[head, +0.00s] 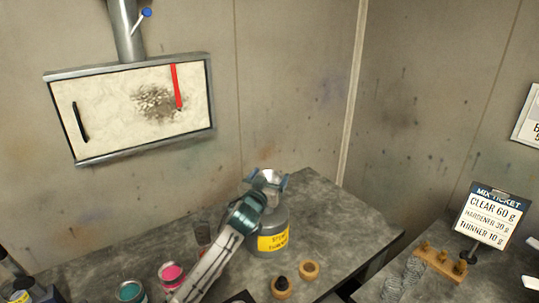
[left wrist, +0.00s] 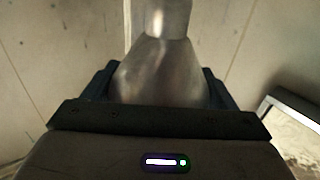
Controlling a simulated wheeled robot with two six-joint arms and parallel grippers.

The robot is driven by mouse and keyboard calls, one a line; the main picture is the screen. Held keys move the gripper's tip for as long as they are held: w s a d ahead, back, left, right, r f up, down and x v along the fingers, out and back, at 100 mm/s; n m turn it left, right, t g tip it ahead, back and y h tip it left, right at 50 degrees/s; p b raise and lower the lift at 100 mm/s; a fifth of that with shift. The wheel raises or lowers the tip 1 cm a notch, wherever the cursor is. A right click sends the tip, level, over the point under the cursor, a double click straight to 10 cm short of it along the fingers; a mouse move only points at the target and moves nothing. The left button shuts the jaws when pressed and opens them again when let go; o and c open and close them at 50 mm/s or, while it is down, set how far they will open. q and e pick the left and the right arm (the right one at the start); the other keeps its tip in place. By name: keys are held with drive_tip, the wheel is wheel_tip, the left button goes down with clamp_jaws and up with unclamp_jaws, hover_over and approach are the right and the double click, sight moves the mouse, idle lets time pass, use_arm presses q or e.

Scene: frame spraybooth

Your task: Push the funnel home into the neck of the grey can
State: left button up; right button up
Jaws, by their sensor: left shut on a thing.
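The grey can (head: 265,237) with a yellow label stands upright on the grey bench. My left gripper (head: 267,180) is over the can's top, with its arm coming up from the front left. It is shut on the silver metal funnel (head: 268,176), whose wide mouth shows between the blue-grey fingers. In the left wrist view the funnel (left wrist: 160,65) sits between both fingers, its cone narrowing to a spout away from the gripper. The gripper hides the can's neck, so I cannot tell how far the spout is in. My right gripper is not in view.
A pink paint tin (head: 172,272) and a teal one (head: 131,291) stand left of my arm. A mix ticket sign (head: 490,216) and a wooden peg block (head: 440,262) are at right. Bench right of the can is clear.

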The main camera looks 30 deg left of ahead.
use_arm(q)
drive_tip(key=shift+w+a+r, duration=0.45)
drive_tip(key=shift+a+r, duration=0.15)
drive_tip(key=shift+r, duration=0.2)
drive_tip(key=shift+w+a+r+y, duration=0.1)
drive_tip(key=shift+a+r+y, duration=0.05)
drive_tip(key=shift+r+y, duration=0.25)
drive_tip(key=shift+f+n, duration=0.3)
drive_tip(key=shift+f, duration=0.05)
wheel_tip(320, 180, down, 4)
drive_tip(key=b, duration=0.3)
drive_tip(key=shift+b, duration=0.35)
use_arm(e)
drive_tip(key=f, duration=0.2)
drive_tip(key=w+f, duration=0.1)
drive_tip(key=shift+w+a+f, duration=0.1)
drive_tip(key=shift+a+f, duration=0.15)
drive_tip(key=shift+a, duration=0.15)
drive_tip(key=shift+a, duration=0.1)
use_arm(q)
drive_tip(key=shift+f, duration=0.2)
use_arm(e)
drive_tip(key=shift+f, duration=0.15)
use_arm(q)
drive_tip(key=shift+f+b, duration=1.55)
drive_tip(key=shift+f, duration=0.1)
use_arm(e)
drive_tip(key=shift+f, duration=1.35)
